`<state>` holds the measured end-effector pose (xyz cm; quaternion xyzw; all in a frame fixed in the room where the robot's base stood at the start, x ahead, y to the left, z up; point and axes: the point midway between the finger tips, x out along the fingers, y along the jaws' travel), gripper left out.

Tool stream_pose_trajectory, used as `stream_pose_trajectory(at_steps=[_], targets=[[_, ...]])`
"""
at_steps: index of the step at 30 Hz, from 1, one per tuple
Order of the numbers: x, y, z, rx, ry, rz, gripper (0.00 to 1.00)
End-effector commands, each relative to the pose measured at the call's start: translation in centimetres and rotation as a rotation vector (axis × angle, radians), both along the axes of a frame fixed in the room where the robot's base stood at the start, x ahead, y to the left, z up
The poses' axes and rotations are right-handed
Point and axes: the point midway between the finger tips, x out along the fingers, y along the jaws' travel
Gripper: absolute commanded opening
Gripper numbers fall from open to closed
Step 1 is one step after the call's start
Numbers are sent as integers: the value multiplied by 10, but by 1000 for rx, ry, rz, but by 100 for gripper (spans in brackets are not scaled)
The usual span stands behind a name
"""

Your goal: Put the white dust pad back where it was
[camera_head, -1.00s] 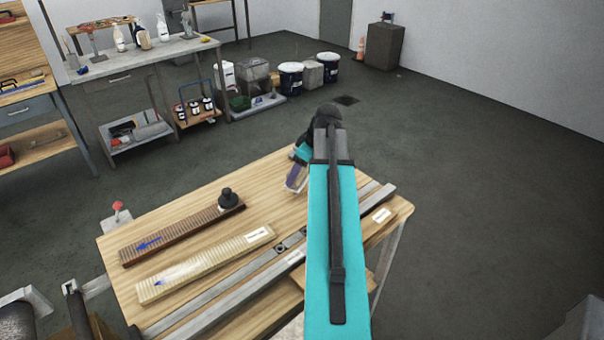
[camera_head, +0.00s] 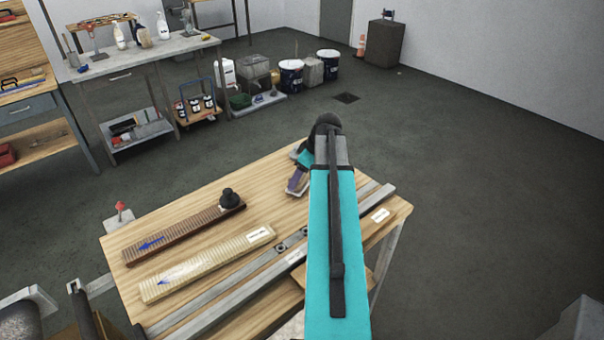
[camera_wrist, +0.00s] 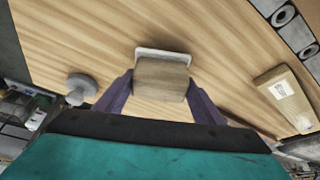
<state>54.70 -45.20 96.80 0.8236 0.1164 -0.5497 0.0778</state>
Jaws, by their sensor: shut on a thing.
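The white dust pad (camera_wrist: 163,53) has a wooden block (camera_wrist: 160,80) as its grip and a white pad showing along its far edge. My gripper (camera_wrist: 160,88) is shut on the wooden block, with a purple finger on each side. In the head view, my gripper (camera_head: 299,181) is over the far right part of the wooden table (camera_head: 262,192), with the pale pad at its tips. The pad is low and close to the tabletop. I cannot tell whether it touches the table.
A dark ribbed strip (camera_head: 180,235) with a black knob (camera_head: 229,198) and a pale ribbed strip (camera_head: 205,265) lie on the table. A metal rail (camera_head: 235,283) runs along the near side.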

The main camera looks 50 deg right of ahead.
Motion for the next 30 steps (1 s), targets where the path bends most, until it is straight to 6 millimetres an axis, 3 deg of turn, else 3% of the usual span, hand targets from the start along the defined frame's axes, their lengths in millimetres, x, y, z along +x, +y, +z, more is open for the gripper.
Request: stream_pose_trajectory(at_steps=[18, 19, 22, 30], targets=[[0, 0, -11, -1, -1, 0, 41], [0, 0, -10, -1, 0, 0, 66], [0, 0, -10, -1, 0, 0, 81], [0, 0, -10, -1, 0, 0, 81]])
